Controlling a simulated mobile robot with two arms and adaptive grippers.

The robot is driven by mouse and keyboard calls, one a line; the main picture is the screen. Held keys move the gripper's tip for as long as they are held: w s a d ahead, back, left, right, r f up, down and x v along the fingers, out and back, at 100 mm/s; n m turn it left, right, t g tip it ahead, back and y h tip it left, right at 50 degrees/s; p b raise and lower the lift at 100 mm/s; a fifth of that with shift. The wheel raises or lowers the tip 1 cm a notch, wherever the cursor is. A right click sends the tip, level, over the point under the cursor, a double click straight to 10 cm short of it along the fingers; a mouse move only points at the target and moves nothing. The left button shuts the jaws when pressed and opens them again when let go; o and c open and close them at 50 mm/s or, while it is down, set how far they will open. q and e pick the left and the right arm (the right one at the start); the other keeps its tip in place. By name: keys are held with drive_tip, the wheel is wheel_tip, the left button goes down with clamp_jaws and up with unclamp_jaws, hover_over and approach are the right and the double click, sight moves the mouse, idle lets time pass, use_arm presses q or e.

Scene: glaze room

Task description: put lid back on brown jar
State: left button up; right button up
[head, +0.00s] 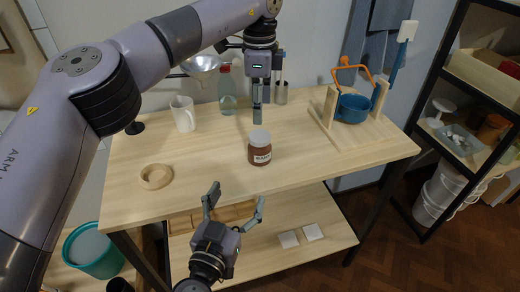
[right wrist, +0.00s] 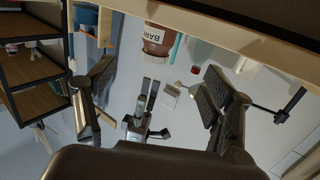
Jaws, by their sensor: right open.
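The brown jar (head: 260,155) stands upright near the front middle of the table, with a white label. Its top is pale grey and looks like a lid (head: 260,136); I cannot tell how it is seated. The jar also shows upside down in the right wrist view (right wrist: 157,40). My left gripper (head: 257,118) points down just above and behind the jar top; its fingers appear nearly in line, so their gap is unclear. My right gripper (head: 236,198) is open and empty, in front of the table edge and nearer than the jar.
A wooden ring (head: 155,176) lies at the left of the table (head: 330,155). A white mug (head: 183,114), a clear bottle (head: 227,92) and a metal cup (head: 280,93) stand behind. A wooden stand with a blue pot (head: 352,108) is at the right. The lower shelf holds white tiles (head: 312,232).

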sight(260, 151)
drive_tip(key=x, duration=1.7)
drive_tip(key=shift+w, duration=0.3)
clamp_jaws()
use_arm(q)
drive_tip(key=n, duration=0.4)
idle(0.6)
drive_tip(key=shift+f, duration=0.1)
drive_tip(key=shift+f, duration=4)
drive_tip(key=shift+c, duration=0.6)
